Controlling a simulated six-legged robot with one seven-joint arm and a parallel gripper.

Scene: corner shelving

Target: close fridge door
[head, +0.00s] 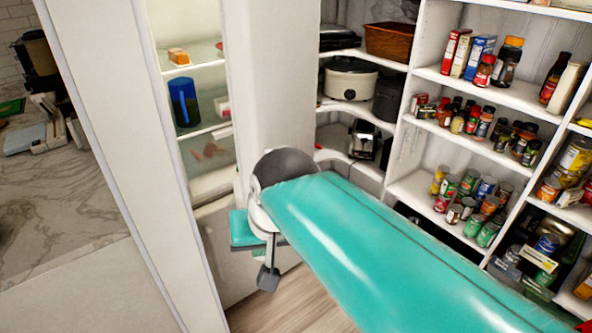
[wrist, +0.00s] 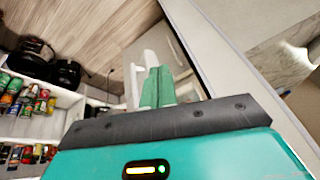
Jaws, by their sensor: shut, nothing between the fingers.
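The fridge (head: 205,140) shows in the head view as an open, lit interior with pale shelves. A tall white panel (head: 105,130) stands along the left of this opening and looks like the fridge door, though I cannot be sure which part is the door. My gripper (head: 268,278) is shut and empty, pointing down in front of the lower part of the opening. My arm hides part of the area to its right. In the wrist view my gripper (wrist: 150,65) shows beside a long white panel (wrist: 230,75). Contact with it cannot be told.
A blue jug (head: 184,101) stands on a fridge shelf. Corner shelves (head: 520,95) with jars, cans and boxes fill the right. A white slow cooker (head: 350,78) sits behind. A marble counter (head: 50,190) lies left. Some wooden floor (head: 290,300) is bare below my gripper.

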